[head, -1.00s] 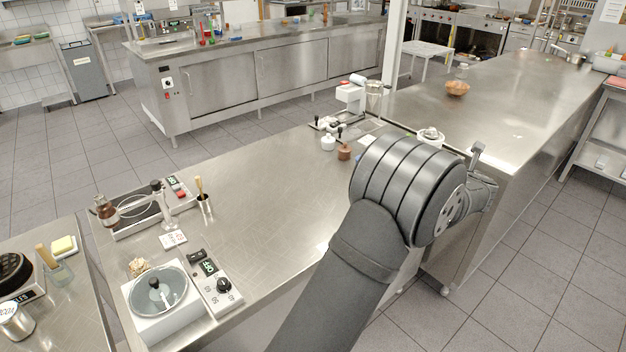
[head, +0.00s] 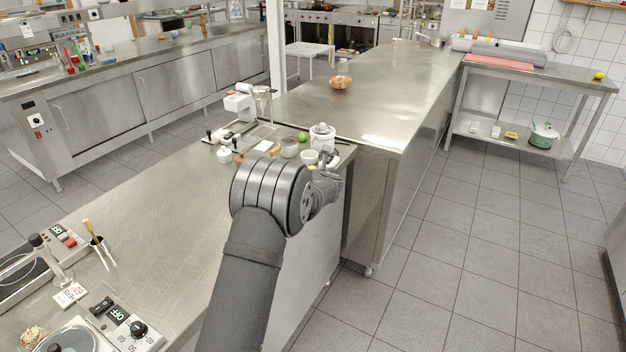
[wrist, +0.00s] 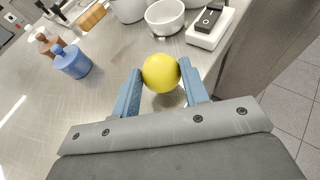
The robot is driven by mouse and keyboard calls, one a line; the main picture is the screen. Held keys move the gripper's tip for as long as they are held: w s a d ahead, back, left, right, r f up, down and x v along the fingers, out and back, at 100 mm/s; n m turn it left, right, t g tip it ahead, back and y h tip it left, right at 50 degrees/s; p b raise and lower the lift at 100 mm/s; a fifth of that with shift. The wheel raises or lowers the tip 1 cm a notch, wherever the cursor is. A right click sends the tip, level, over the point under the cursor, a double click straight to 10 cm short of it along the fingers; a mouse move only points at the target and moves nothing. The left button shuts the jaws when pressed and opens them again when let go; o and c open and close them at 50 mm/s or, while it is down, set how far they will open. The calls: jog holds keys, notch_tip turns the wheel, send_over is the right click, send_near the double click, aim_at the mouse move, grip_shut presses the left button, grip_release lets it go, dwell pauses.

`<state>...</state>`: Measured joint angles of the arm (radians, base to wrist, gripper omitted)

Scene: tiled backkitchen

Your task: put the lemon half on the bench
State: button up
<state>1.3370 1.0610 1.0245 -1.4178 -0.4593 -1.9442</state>
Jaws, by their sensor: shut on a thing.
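The lemon half (wrist: 162,73) shows as a smooth, round yellow thing in the wrist view; its cut face is not visible. My gripper (wrist: 160,80) is shut on it, with one blue finger on each side. It is held near the right edge of the steel bench (wrist: 105,100); the exact height above the top is hard to tell. In the head view my gripper (head: 326,184) is by the bench's far right end, partly hidden behind my arm. The bench (head: 165,215) shows a wide bare top there.
A white bowl (wrist: 165,17), a black-and-white switch box (wrist: 208,26) and a blue pot (wrist: 72,62) stand near the gripper. A green lime (head: 302,136) sits behind. Another steel counter (head: 390,95) adjoins. A side table (head: 540,72) carries a yellow fruit (head: 598,76).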

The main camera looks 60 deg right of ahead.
jog(key=shift+f, duration=1.25)
jog(key=o, duration=1.1)
jog(key=shift+f, duration=0.15)
jog(key=shift+c, duration=0.2)
jog(key=shift+s+a+r, duration=0.1)
jog(key=shift+s+r, duration=0.05)
jog(key=shift+r, duration=0.1)
jog(key=v, duration=1.1)
jog(key=shift+s+a, duration=0.2)
jog(key=shift+a, duration=0.1)
